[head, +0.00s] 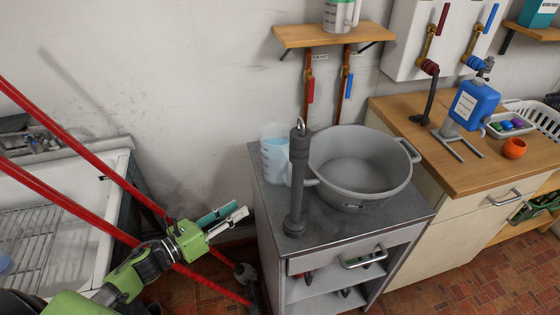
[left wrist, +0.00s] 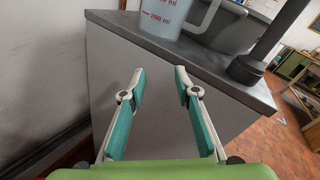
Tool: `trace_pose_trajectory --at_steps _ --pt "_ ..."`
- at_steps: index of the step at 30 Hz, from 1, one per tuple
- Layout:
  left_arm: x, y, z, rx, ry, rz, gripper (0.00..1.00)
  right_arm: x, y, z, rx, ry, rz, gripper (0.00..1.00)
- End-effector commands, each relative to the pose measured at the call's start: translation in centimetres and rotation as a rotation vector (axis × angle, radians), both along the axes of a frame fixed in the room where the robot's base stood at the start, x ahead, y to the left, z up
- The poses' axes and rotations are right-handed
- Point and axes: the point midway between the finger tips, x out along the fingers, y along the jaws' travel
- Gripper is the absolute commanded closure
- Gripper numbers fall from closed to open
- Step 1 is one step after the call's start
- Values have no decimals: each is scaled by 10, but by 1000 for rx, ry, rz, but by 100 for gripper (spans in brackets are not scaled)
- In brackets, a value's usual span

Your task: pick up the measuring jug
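The measuring jug (head: 272,156) is clear with bluish measure marks or contents. It stands upright at the back left of the grey cabinet top, partly hidden by a dark grey upright tool. In the left wrist view only the lower part of the jug (left wrist: 170,16) shows, with red volume marks and a handle on its right. My left gripper (head: 241,209) is left of the cabinet, below its top and apart from the jug. The left wrist view shows its two fingers (left wrist: 159,72) spread with nothing between them. My right gripper is not in view.
The dark grey tool (head: 297,185) stands near the cabinet top's left edge, beside a large grey tub (head: 360,165). Red poles (head: 75,148) cross in front of a white sink (head: 65,220) at left. The cabinet's left side wall (left wrist: 160,120) faces my gripper.

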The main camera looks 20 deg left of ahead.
Motion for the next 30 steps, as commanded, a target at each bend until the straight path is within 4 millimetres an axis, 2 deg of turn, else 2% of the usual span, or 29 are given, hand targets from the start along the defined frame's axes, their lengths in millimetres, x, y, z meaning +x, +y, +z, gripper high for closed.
trace_pose_trajectory --at_steps 1,3,7,11,21,30 --pt "-2 -13 23 88 -84 -64 71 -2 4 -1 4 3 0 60" --pt "-6 -27 46 186 -179 -130 71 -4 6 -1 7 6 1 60" --pt "-10 -42 68 283 -281 -193 71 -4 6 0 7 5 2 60" --pt "1 -54 74 299 -302 -204 71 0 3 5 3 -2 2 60" --pt "48 -89 74 295 -297 -199 71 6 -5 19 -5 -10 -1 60" --pt "65 -102 76 294 -295 -199 71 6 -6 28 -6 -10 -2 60"
